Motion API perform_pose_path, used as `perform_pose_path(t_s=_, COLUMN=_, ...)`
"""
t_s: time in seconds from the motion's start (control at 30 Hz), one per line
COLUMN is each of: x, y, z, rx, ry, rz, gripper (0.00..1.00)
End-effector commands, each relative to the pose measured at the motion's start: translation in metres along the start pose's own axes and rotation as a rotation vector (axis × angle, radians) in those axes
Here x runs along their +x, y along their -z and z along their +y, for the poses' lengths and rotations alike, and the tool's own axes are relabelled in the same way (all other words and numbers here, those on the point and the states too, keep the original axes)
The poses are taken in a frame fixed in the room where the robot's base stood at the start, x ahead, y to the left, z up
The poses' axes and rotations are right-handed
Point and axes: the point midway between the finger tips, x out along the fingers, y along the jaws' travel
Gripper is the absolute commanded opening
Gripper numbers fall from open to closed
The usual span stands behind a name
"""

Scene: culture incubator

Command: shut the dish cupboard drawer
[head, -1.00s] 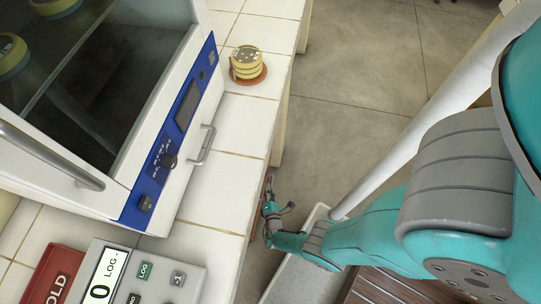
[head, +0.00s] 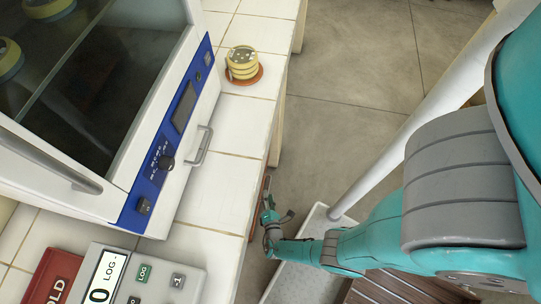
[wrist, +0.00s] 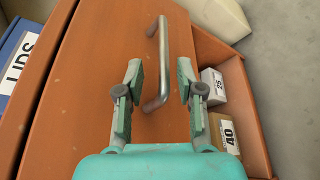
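In the wrist view an orange-brown wooden cupboard front (wrist: 100,60) fills the middle, with a metal bar handle (wrist: 162,62) on it. An open drawer (wrist: 240,90) shows to the right of this panel, with small labelled boxes inside. I cannot tell whether the handle belongs to this drawer. My gripper (wrist: 158,82) is open and empty, its two fingers pointing at the panel. The near end of the handle appears between the fingertips; contact cannot be told. In the head view my gripper (head: 268,218) is small, beside the counter's edge, and the drawer is mostly hidden.
The drawer holds boxes marked 25 (wrist: 213,86) and 40 (wrist: 226,134). A blue container marked LIDS (wrist: 20,60) is at the left. Grey floor lies right.

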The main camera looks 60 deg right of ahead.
Motion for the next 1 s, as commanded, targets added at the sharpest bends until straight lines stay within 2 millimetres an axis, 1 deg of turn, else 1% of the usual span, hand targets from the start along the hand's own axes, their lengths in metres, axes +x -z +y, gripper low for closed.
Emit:
perform_pose_path(t_s=0.03, x=-0.005, y=0.001, z=0.000, rx=-0.001, ry=-0.002, rz=0.005, gripper=0.37)
perform_pose_path(t_s=0.3, x=-0.026, y=0.000, z=-0.001, rx=-0.001, ry=-0.001, rz=0.005, gripper=0.37)
perform_pose_path(t_s=0.8, x=-0.061, y=0.001, z=0.001, rx=0.000, ry=-0.001, rz=0.006, gripper=0.37)
perform_pose_path(t_s=1.0, x=-0.072, y=0.001, z=0.000, rx=0.000, ry=0.000, rz=0.004, gripper=0.37)
